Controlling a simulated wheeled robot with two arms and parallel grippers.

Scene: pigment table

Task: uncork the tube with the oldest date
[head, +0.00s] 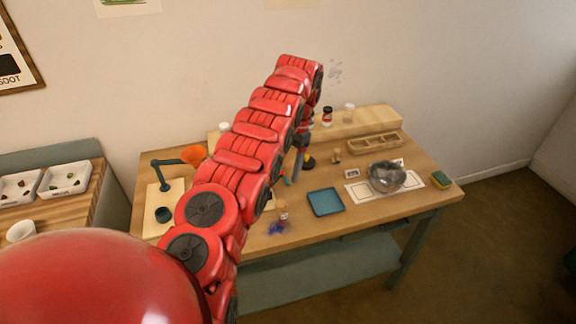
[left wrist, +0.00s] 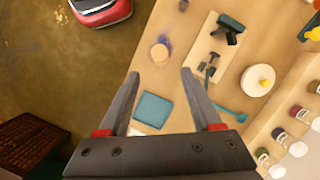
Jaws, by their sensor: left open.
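My left gripper (head: 298,167) hangs from the raised red arm over the middle of the table. In the left wrist view its fingers (left wrist: 160,76) are spread, with nothing between them. A small item with a tan round top and blue-purple colour at its base (head: 282,212) stands near the table's front edge; it also shows beyond the fingertips in the left wrist view (left wrist: 160,53). I cannot tell whether it is a corked tube. Small jars with white lids, one dark and red (head: 326,117), stand at the back. No date is readable. My right gripper is out of view.
A blue tray (head: 324,202) lies right of the arm. A glassy bowl (head: 386,177) sits on a white mat, with a sponge (head: 441,180) at the right corner. A wooden divided box (head: 375,146) stands behind. A teal lamp-like stand (head: 161,174) is at left.

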